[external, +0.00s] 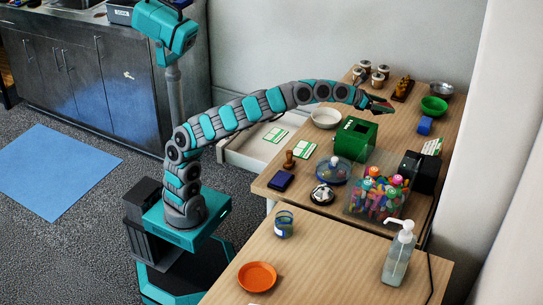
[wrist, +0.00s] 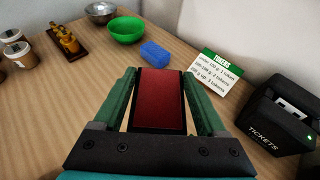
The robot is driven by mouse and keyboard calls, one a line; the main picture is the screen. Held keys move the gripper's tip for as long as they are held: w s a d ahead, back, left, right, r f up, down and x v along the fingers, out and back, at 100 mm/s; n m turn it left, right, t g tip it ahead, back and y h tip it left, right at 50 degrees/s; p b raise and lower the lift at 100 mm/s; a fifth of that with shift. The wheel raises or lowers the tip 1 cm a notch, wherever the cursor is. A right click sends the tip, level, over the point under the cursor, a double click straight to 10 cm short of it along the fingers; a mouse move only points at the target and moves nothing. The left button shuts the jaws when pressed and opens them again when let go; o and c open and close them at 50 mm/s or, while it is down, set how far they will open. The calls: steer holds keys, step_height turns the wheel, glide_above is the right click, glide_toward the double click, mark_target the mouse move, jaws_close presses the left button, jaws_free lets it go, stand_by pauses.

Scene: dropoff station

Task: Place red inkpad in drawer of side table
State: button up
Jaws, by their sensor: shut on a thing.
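The red inkpad (wrist: 160,101), a dark-framed pad with a red top, sits between the two green fingers of my gripper (wrist: 160,110) in the wrist view. The gripper is shut on it. In the external view my gripper (external: 381,107) is above the far part of the wooden side table (external: 397,123). A little red of the inkpad shows there. The white drawer (external: 237,153) is open on the table's left side, well to the left of my gripper. Green-and-white cards (external: 275,135) lie in it.
On the table stand a white bowl (external: 326,118), a green box (external: 355,139), a stamp (external: 289,160), a blue inkpad (external: 280,181), a clear bin of colourful pieces (external: 376,199) and a black ticket machine (wrist: 277,117). A blue sponge (wrist: 155,52) and green bowl (wrist: 126,30) are beyond my gripper.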

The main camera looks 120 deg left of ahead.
steer(key=w+d+r+m+t+h, duration=0.1)
steer(key=w+d+r+m+h, duration=0.15)
steer(key=d, duration=0.85)
steer(key=w+d+r+m+t+h, duration=0.1)
steer(key=w+d+r, duration=0.15)
steer(key=d, duration=0.95)
steer(key=w+d+r+m+t+h, duration=0.1)
steer(key=w+d+r, duration=0.15)
steer(key=d, duration=0.85)
steer(key=s+d+m+h, duration=0.2)
steer(key=s+d+h, duration=0.1)
steer(key=d, duration=1.1)
steer(key=s+d+f+m+h, duration=0.1)
steer(key=s+f, duration=0.3)
steer(key=f, duration=0.4)
steer(key=shift+d+m+h, duration=0.35)
steer(key=shift+d+m, duration=0.05)
steer(key=shift+m, duration=0.05)
